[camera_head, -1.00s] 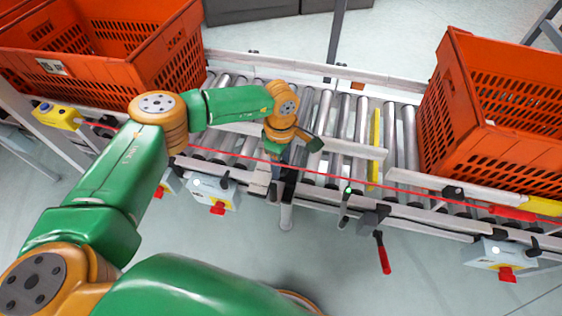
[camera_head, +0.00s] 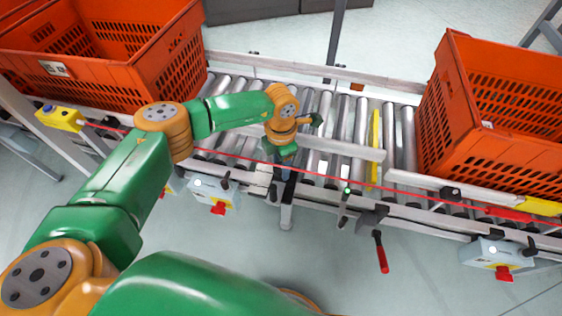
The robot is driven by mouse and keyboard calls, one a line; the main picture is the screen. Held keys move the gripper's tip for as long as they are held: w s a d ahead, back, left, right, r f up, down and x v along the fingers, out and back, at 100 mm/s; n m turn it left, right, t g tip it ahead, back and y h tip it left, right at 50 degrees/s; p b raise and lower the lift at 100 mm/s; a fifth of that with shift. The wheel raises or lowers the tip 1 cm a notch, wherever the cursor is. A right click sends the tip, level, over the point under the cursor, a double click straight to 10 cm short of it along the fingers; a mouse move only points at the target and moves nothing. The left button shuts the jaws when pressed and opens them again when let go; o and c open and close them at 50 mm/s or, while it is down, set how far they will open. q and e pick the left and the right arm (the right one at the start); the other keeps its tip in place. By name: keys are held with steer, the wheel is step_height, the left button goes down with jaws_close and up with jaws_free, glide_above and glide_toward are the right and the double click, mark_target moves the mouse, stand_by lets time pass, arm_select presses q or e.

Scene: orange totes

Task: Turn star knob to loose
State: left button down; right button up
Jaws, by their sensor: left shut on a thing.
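My left arm reaches in from the left. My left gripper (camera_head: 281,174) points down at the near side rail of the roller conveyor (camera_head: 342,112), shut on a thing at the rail. The star knob is hidden by the gripper and wrist; its position at the fingertips fits what the jaws hold, but its shape cannot be seen. My right gripper is not in view.
Orange totes stand on the conveyor at left (camera_head: 95,84) and right (camera_head: 500,120). A red cord (camera_head: 330,176) runs along the near side. A red-handled lever (camera_head: 381,252) hangs below. Switch boxes with red buttons sit left (camera_head: 217,192) and right (camera_head: 497,254).

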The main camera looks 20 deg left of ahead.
arm_select(q)
steer(key=n+p, duration=0.1)
steer(key=n, duration=0.4)
steer(key=shift+r, duration=0.1)
steer(key=shift+n+p, duration=0.55)
steer(key=shift+n, duration=1.15)
steer(key=shift+c, duration=1.4)
jaws_free()
step_height(320, 180, up, 7)
steer(key=shift+f+p, duration=0.1)
steer(key=shift+p, duration=0.4)
